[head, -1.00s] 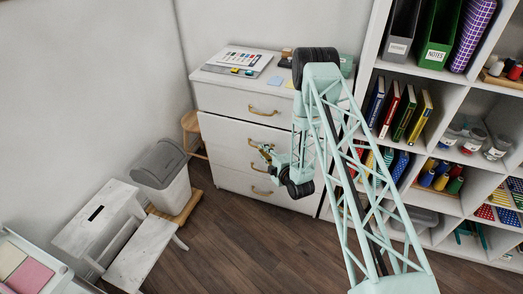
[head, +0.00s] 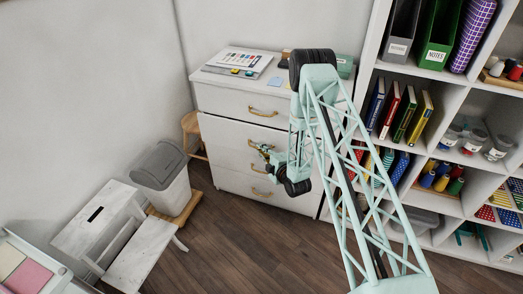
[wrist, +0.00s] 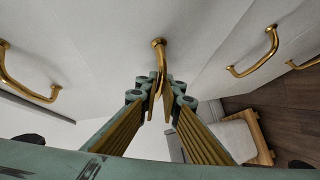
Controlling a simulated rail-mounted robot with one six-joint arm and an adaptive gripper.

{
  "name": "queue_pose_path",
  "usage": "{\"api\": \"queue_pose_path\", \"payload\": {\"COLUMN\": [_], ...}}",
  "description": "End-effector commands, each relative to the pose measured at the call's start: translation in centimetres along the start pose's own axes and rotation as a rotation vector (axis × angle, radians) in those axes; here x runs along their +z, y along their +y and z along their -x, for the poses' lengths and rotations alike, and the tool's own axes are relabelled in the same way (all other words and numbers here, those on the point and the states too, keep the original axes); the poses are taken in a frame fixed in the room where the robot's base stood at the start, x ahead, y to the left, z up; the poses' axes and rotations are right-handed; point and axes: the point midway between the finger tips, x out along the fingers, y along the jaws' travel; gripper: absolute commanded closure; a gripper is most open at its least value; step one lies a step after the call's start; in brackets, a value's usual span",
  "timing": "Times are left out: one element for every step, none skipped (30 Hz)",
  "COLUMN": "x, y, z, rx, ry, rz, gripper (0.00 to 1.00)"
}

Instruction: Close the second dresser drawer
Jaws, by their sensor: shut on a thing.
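The white dresser (head: 228,97) stands against the wall and has several drawers with gold handles. My gripper (wrist: 160,92) is shut on the gold handle (wrist: 159,48) of the second drawer (wrist: 125,35), one end of which shows beyond my fingertips. In the head view my gripper (head: 265,152) is at the front of the dresser, below the top drawer's handle (head: 263,113). My arm and wrist hide the right part of the drawer fronts. How far the second drawer stands out is hard to tell.
Lower drawer handles (wrist: 255,55) show to the right in the wrist view. A filled shelf unit (head: 450,80) stands right of the dresser. A lidded bin (head: 165,180) and a white step stool (head: 145,250) stand to the left. The wooden floor (head: 245,240) in front is clear.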

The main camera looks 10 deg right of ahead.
Motion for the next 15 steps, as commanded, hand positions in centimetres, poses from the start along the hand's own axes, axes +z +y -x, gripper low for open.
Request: {"api": "queue_pose_path", "payload": {"x": [0.1, 0.3, 0.5, 0.7, 0.9, 1.2, 1.4, 1.6, 1.8, 1.9, 2.0, 2.1, 2.1, 2.1, 2.1], "y": [0.0, 0.1, 0.1, 0.2, 0.2, 0.3, 0.4, 0.5, 0.7, 0.7, 0.7, 0.8, 0.8, 0.8, 0.9], "z": [-0.1, -0.2, -0.4, -0.6, -0.8, -1.1, -1.3, -1.5, -1.7, -1.8, -1.9, -1.9, -2.0, -2.0, -2.0], "rx": [0.000, 0.001, 0.001, 0.002, 0.002, 0.001, 0.001, 0.002, 0.002, 0.001, 0.001, 0.000, 0.000, 0.000, 0.001], "ry": [0.000, 0.000, 0.000, -0.001, -0.001, -0.001, -0.001, -0.002, -0.001, -0.002, -0.002, -0.002, -0.002, -0.002, -0.002], "rz": [0.000, 0.000, 0.000, 0.000, 0.000, 0.001, 0.001, 0.001, 0.001, 0.000, 0.000, 0.000, 0.000, 0.000, 0.000], "gripper": [1.00, 1.00, 1.00, 1.00, 1.00, 1.00, 1.00, 1.00, 1.00, 1.00, 1.00, 1.00, 1.00, 1.00, 1.00]}}
